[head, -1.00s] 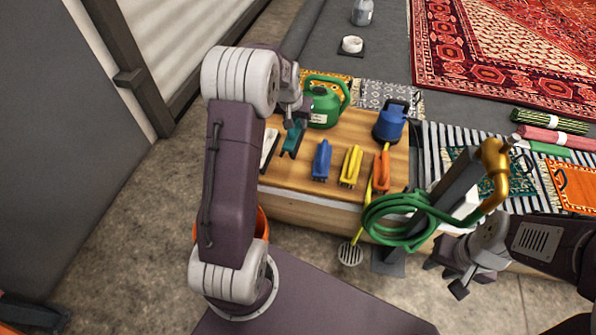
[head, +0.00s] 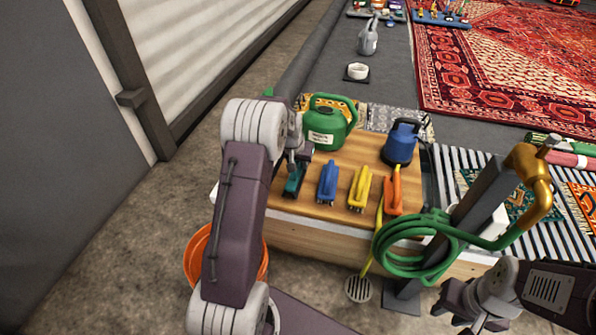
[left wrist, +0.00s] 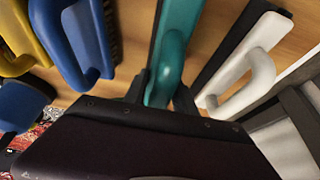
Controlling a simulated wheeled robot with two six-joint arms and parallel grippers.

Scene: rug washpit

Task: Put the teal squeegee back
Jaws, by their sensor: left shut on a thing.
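The teal squeegee (head: 294,181) is at the left end of a row of brushes on the wooden bench top (head: 345,212). My left gripper (head: 299,158) is above it and shut on it. In the left wrist view the teal squeegee (left wrist: 172,48) runs up between the two fingers of my left gripper (left wrist: 160,98). I cannot tell whether it touches the bench. My right gripper (head: 455,312) is at the lower right, apart from the bench, its fingers spread and empty.
Blue (head: 327,182), yellow (head: 360,188) and orange (head: 393,192) brushes stand right of the squeegee. A white-handled tool (left wrist: 248,78) lies close on its other side. A green can (head: 326,130) and blue can (head: 400,145) stand behind. A green hose (head: 410,262) hangs in front.

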